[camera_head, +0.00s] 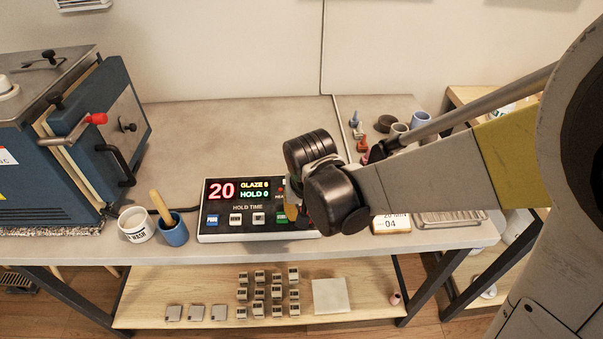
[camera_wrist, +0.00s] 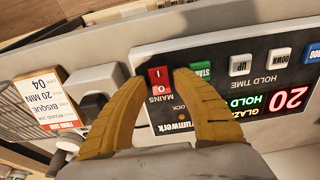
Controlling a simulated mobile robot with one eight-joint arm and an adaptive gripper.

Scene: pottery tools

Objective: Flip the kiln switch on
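The kiln control box (camera_head: 216,226) sits at the bench's front edge, its display lit with 20, GLAZE and HOLD 0. It shows upside down in the wrist view (camera_wrist: 225,125). Its red rocker switch (camera_wrist: 160,90), labelled MAINS and marked I and O, shows there; I cannot tell which side is pressed. My gripper (camera_wrist: 159,78) is open, with one yellow-brown finger on either side of the switch. Whether the fingers touch it or the panel is unclear. In the head view my wrist covers the panel's right part and hides the switch.
The blue kiln (camera_head: 85,120) stands left on the bench. A white mug (camera_head: 136,226) and a blue cup (camera_head: 172,232) with a wooden handle stand left of the box. A grey block (camera_wrist: 97,82) and a BISQUE card (camera_wrist: 47,100) lie beside it.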

